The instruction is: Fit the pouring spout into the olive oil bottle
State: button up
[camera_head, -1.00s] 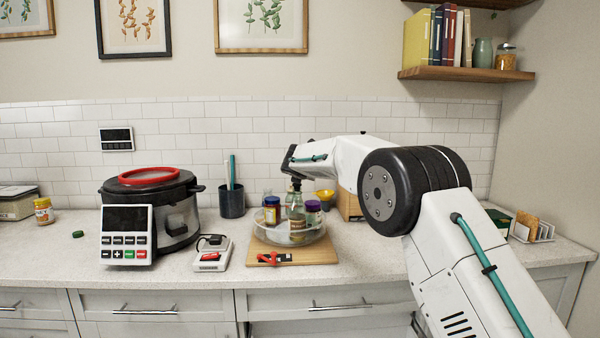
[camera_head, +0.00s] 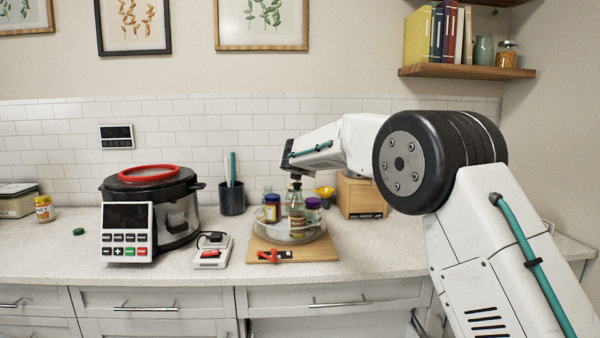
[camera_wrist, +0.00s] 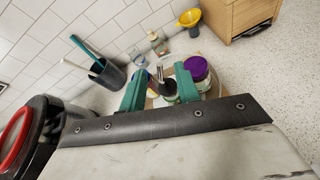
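The olive oil bottle (camera_head: 297,207) is a clear greenish glass bottle standing upright in a round clear tray (camera_head: 312,237). The pouring spout, with a dark base and a metal tip (camera_wrist: 160,73), sits at the bottle's mouth; it also shows as a dark top in the head view (camera_head: 296,186). How deep it is seated cannot be told. My gripper (camera_wrist: 160,84) is above the bottle. Its two teal fingers are apart on either side of the spout, with gaps, so it is open and empty.
A blue-capped jar (camera_head: 272,208) and a purple-capped jar (camera_head: 313,208) flank the bottle closely. The tray stands on a wooden board (camera_head: 320,252). A yellow funnel (camera_head: 325,193) and wooden box (camera_head: 360,196) are behind right. A cooker (camera_head: 180,225) stands left.

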jog(key=v, duration=0.2)
jog(key=shift+s+r, duration=0.1)
jog(key=shift+s, duration=0.15)
jog(key=s+d+f+m+g+h, duration=0.2)
jog(key=s+d+f+m, duration=0.15)
jog(key=f+m, duration=0.25)
jog(key=s+d+f+m+g, duration=0.1)
jog(key=s+d+m+g, duration=0.1)
jog(key=s+d+m, duration=0.3)
jog(key=s+d+f+m+g+h, duration=0.1)
jog(key=s+d+m+g, duration=0.15)
jog(key=s, duration=0.45)
jog(key=s+d+f+m+g, duration=0.1)
jog(key=s+d+m, duration=0.1)
jog(key=s+m, duration=0.3)
jog(key=s+d+m+g+y, duration=0.1)
jog(key=s+m, duration=0.3)
jog(key=s, duration=1.1)
jog(key=s+d+f+m+g+y, duration=0.1)
jog(key=s+m, duration=0.4)
jog(key=s, duration=1)
jog(key=s+d+m+g+y, duration=0.2)
jog(key=s+d+m, duration=0.2)
jog(key=s, duration=1.1)
jog(key=shift+s+d+f+g, duration=0.15)
jog(key=shift+d+f+g, duration=0.25)
jog(key=shift+d, duration=0.2)
jog(key=shift+m, duration=0.25)
